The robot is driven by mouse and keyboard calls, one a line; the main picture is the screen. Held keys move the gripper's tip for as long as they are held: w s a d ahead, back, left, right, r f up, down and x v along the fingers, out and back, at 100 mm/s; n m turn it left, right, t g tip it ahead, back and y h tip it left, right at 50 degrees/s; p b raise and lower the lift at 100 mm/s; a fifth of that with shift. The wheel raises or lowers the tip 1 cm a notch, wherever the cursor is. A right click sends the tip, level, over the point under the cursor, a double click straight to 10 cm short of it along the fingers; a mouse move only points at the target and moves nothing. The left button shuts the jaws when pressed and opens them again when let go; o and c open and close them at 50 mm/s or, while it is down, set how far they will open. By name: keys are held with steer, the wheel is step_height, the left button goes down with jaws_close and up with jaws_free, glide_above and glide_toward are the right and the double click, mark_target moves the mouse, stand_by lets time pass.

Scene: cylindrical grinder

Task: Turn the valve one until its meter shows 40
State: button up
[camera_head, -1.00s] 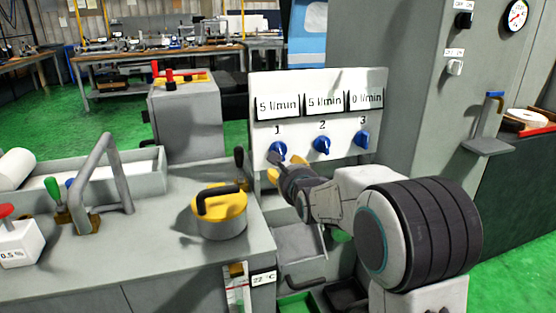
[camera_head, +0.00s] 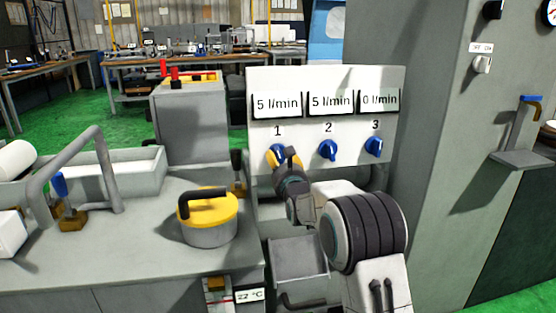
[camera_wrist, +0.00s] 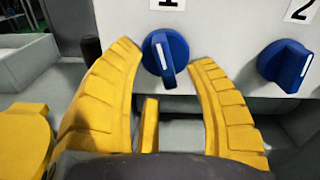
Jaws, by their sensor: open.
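A white panel (camera_head: 352,79) carries three blue knobs under meters. Valve one (camera_head: 276,153) is the blue knob under the number 1; its meter (camera_head: 277,104) reads 5 l/min. In the wrist view valve one (camera_wrist: 166,53) has a white mark on its grip, which points nearly straight up, tilted slightly left. My gripper (camera_wrist: 167,62) is open, with its yellow fingers to the left and right of valve one. Whether they touch it I cannot tell. In the head view my gripper (camera_head: 287,158) is just in front of valve one and partly covers it.
Valve two (camera_head: 328,150) is close to the right, its meter (camera_head: 330,103) at 5 l/min. Valve three (camera_head: 374,147) is farther right, its meter (camera_head: 379,102) at 0 l/min. A yellow-lidded pot (camera_head: 208,218) stands on the grey bench, left of my arm.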

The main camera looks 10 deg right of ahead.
mark_target(279, 158)
steer(key=shift+w, duration=1.65)
jaws_close()
